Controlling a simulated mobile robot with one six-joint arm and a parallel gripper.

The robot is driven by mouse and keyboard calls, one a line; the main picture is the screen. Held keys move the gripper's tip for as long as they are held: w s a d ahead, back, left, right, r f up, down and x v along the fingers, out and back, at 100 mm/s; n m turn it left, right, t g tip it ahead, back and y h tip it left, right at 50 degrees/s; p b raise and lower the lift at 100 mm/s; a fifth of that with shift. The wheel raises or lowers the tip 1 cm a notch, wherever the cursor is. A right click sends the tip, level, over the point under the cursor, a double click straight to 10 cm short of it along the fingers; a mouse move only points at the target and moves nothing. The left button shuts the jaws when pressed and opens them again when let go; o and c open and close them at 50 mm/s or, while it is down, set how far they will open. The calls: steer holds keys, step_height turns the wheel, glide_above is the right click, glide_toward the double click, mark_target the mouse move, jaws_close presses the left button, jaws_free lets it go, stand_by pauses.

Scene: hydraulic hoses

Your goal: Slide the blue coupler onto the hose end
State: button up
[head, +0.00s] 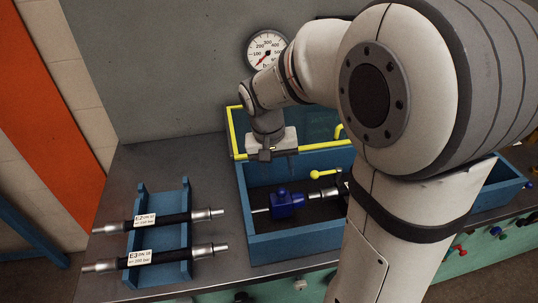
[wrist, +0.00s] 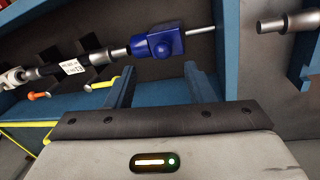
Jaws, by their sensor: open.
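The blue coupler (head: 286,203) lies inside the blue open box, with a thin silver rod sticking out of its left side. In the wrist view the coupler (wrist: 158,42) is near the top middle, with the rod pointing right. The silver hose end (head: 318,195) faces its other side. In the wrist view this hose end (wrist: 119,52) is close to the coupler; I cannot tell whether they touch. My gripper (head: 272,154) is open and empty, above the box and behind the coupler. My arm hides part of the hose.
Two labelled hoses, upper (head: 150,220) and lower (head: 150,257), lie across a blue rack (head: 172,273) at the left. A yellow rail (head: 232,133) runs along the box's back. A yellow-handled valve (head: 322,174) is near the hose. A pressure gauge (head: 266,50) hangs behind.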

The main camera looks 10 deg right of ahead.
mark_target(280, 189)
steer(key=f, duration=0.5)
steer(key=d+f, duration=0.1)
steer(key=f, duration=0.2)
steer(key=shift+w+d+f+p, duration=0.1)
steer(key=shift+w+f+p, duration=0.2)
steer(key=shift+w+p, duration=0.1)
steer(key=shift+c, duration=0.3)
jaws_close()
